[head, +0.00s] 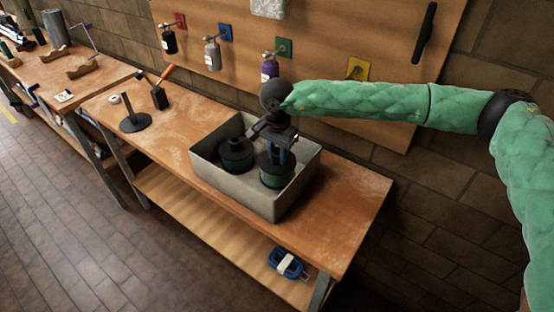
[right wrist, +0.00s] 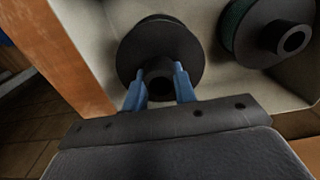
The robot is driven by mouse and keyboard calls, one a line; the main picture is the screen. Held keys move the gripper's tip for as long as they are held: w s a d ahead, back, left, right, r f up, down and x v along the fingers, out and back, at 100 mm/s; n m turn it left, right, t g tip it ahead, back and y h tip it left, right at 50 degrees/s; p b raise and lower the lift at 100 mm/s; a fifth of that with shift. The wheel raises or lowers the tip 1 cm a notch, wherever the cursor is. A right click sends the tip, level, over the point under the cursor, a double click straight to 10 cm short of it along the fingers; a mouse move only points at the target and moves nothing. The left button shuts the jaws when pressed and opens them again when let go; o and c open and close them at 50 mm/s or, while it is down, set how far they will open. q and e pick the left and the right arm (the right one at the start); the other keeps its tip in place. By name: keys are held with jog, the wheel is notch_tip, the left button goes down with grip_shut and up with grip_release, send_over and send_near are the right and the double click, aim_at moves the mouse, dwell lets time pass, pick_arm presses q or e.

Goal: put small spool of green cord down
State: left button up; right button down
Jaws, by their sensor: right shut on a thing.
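My right gripper (head: 281,150) points down into the grey bin (head: 243,196) on the wooden bench. Its blue fingers are shut on the hub of a spool of green cord (head: 276,172) with black flanges. This spool sits low inside the bin's right part; whether it touches the floor I cannot tell. My left gripper is out of view.
The bin walls stand close around both spools. A black stand (head: 134,122) and an orange-handled tool (head: 160,92) are at the bench's left. Bottles hang on the board (head: 337,40) behind. The bench's right end (head: 347,215) is clear. A blue object (head: 285,263) lies on the lower shelf.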

aim_at(277, 162)
notch_tip(277, 162, down, 3)
jog(key=shift+w+f+p, duration=0.1)
jog(key=shift+f+p, duration=0.05)
jog(key=shift+p, duration=0.55)
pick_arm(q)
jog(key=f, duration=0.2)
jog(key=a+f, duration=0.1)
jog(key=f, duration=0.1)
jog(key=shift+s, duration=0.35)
pick_arm(e)
jog(key=shift+f, duration=0.1)
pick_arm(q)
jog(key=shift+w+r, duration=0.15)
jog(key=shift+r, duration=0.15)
pick_arm(e)
jog(key=shift+f, duration=0.15)
jog(key=c, duration=1.1)
grip_release()
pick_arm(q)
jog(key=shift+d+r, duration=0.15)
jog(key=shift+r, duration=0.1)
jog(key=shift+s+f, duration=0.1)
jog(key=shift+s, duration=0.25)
